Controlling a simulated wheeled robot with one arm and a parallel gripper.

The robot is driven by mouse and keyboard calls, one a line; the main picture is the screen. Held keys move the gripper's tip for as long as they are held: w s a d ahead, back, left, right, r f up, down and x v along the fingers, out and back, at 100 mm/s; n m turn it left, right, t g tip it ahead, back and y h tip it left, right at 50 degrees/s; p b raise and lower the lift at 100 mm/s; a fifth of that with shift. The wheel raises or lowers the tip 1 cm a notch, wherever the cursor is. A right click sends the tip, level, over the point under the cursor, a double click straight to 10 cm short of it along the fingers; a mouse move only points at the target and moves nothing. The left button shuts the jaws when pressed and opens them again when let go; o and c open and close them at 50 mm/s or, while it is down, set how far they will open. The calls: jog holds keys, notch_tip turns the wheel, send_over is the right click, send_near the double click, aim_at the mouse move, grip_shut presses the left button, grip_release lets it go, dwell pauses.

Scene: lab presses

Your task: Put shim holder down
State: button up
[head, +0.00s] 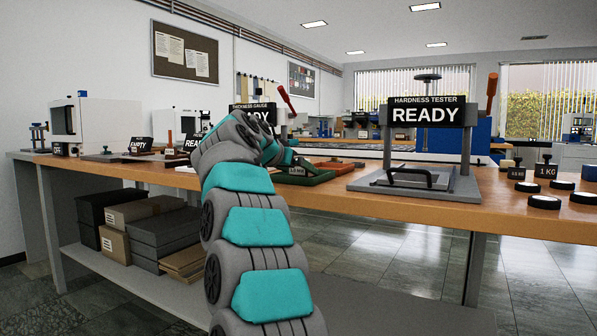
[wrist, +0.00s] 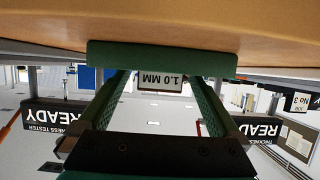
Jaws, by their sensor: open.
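The shim holder, a small dark block with a white "1.0 MM" label (head: 298,171), stands on a green tray (head: 318,180) on the bench. In the wrist view, which is upside down, the labelled holder (wrist: 165,80) shows between my gripper's (wrist: 160,88) two fingers, with the green tray edge (wrist: 110,53) across the top. My fingers are spread apart, with a gap on each side of the label. The arm hides part of the tray in the head view.
The hardness tester (head: 422,115) marked READY stands to the right with a black-handled plate. A red-brown tray (head: 335,166) lies behind the green one. Weights (head: 543,201) stand at the far right. The thickness gauge (head: 256,108) is partly behind my arm.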

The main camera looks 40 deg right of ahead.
jog(key=v, duration=1.1)
jog(key=s+a+f+n+g+y, duration=0.1)
jog(key=s+a+f+n+y, duration=0.35)
jog(key=f, duration=0.75)
jog(key=s+a+f+n+g+y, duration=0.15)
jog(key=s+a+f+n, duration=0.25)
jog(key=s+a+f, duration=0.55)
jog(key=s+a+f+n+g+y, duration=0.2)
jog(key=s+a+f, duration=0.5)
jog(key=s+f, duration=0.5)
jog(key=s+a+f+n+g+y, duration=0.2)
jog(key=s+a+f, duration=0.5)
jog(key=s+f, duration=0.5)
jog(key=shift+s+a+f+n+y, duration=0.2)
jog(key=shift+s+n+y, duration=0.35)
jog(key=shift+s+y, duration=0.5)
jog(key=shift+w+r, duration=0.1)
jog(key=shift+w, duration=0.15)
